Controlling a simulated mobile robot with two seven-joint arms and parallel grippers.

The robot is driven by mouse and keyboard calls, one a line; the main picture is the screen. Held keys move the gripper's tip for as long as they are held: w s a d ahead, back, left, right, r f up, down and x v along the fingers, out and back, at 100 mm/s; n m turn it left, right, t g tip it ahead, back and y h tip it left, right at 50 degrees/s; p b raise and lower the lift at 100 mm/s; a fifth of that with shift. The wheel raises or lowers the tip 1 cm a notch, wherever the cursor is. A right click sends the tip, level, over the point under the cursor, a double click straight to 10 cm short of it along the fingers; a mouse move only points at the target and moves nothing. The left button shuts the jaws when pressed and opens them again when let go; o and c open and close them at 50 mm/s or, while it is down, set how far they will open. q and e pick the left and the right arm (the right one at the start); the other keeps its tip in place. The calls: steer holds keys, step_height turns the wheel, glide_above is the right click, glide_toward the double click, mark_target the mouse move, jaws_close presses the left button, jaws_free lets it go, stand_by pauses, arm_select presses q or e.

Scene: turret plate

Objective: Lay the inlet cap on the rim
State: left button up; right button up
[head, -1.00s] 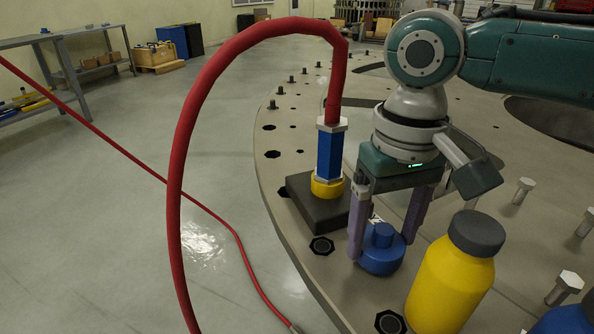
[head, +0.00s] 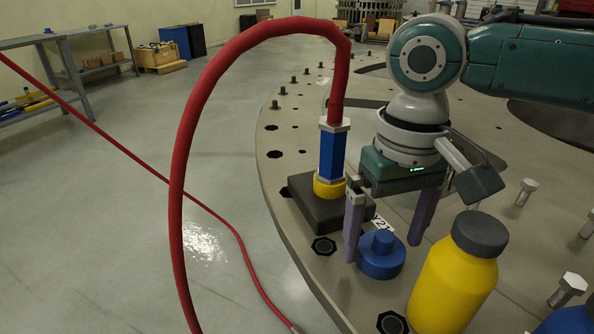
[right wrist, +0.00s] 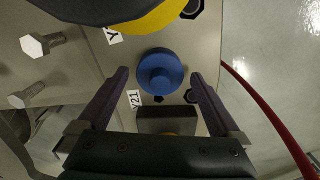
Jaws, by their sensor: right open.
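The blue inlet cap (head: 381,258), a round disc with a smaller knob on top, stands upright on the grey-brown turret plate, inside its outer rim (head: 287,228). It also shows in the right wrist view (right wrist: 160,72). My right gripper (head: 383,250) is over the cap, pointing down. Its two purple fingers are spread to either side of the cap, with a gap on each side in the right wrist view (right wrist: 160,76). It is open and holds nothing. My left gripper is out of view.
A dark block (head: 306,208) carries a blue and yellow fitting (head: 332,155) with a red hose (head: 184,130) arching left. A yellow bottle (head: 452,285) stands close right of the cap. Several bolts (head: 524,192) stand on the plate's right side.

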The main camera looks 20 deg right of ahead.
mark_target(385, 236)
step_height(385, 236, up, 12)
steer(key=p, duration=0.2)
steer(key=shift+f, duration=0.2)
stand_by(0.3)
stand_by(0.7)
